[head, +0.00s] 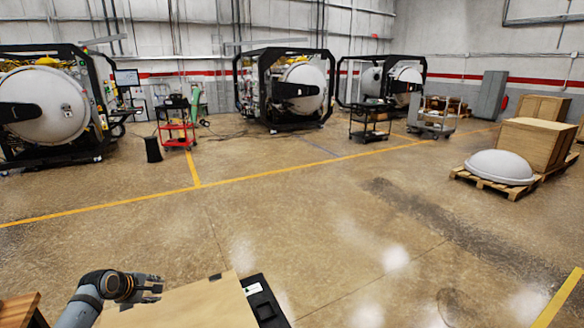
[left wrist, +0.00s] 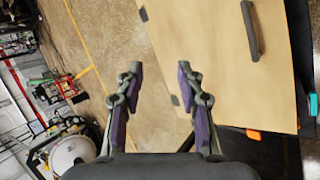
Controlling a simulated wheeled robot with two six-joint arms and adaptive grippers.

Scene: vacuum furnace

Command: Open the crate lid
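The crate lid is a flat tan panel (head: 195,307) at the bottom of the head view, cut off by the lower edge. In the left wrist view the tan panel (left wrist: 205,50) fills the upper right and carries a dark bar handle (left wrist: 251,30). My left gripper (head: 157,287) is at the panel's left edge in the head view. In the left wrist view the left gripper (left wrist: 160,72) is open and empty, its purple-padded fingers apart. The handle lies to the right of the fingers, not between them. My right gripper is not in view.
A black case (head: 264,302) with a pale label adjoins the panel's right side. A brown wooden edge (head: 20,311) is at bottom left. Furnaces (head: 290,88) stand along the back wall. A pallet (head: 490,182) holds a white dome at right. The middle floor is clear.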

